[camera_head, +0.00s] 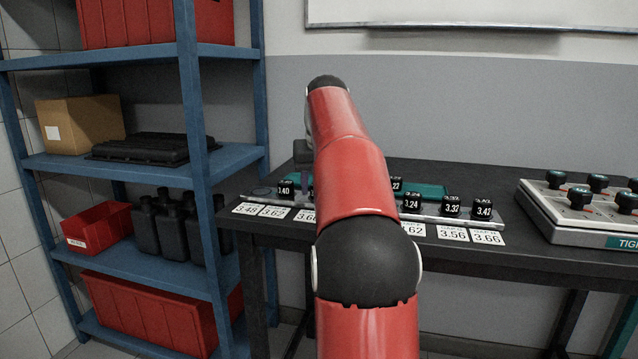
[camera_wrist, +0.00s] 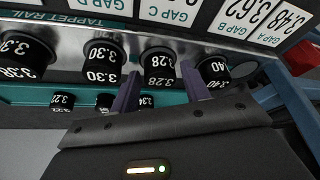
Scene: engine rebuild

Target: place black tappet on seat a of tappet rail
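The tappet rail (camera_head: 436,216) is a long metal rail on the dark bench, bearing several black tappets with white numbers. A bare round spot (camera_head: 262,191) shows at its left end, by the 3.48 card, beside the 3.40 tappet (camera_head: 286,190). In the wrist view the rail (camera_wrist: 72,38) appears upside down, with tappets 3.40 (camera_wrist: 213,70), 3.28 (camera_wrist: 158,66) and 3.30 (camera_wrist: 102,64) in a row. My gripper (camera_wrist: 160,78) is open, its two purple fingers appearing either side of the 3.28 tappet. Contact cannot be told. My arm hides the gripper and mid-rail in the head view.
Loose black tappets (camera_wrist: 62,101) stand on a teal strip behind the rail. White gap cards (camera_head: 453,234) lie along the front. A grey tray with black knobs (camera_head: 560,209) stands at right. A blue shelf (camera_head: 236,160) with bins stands close at left.

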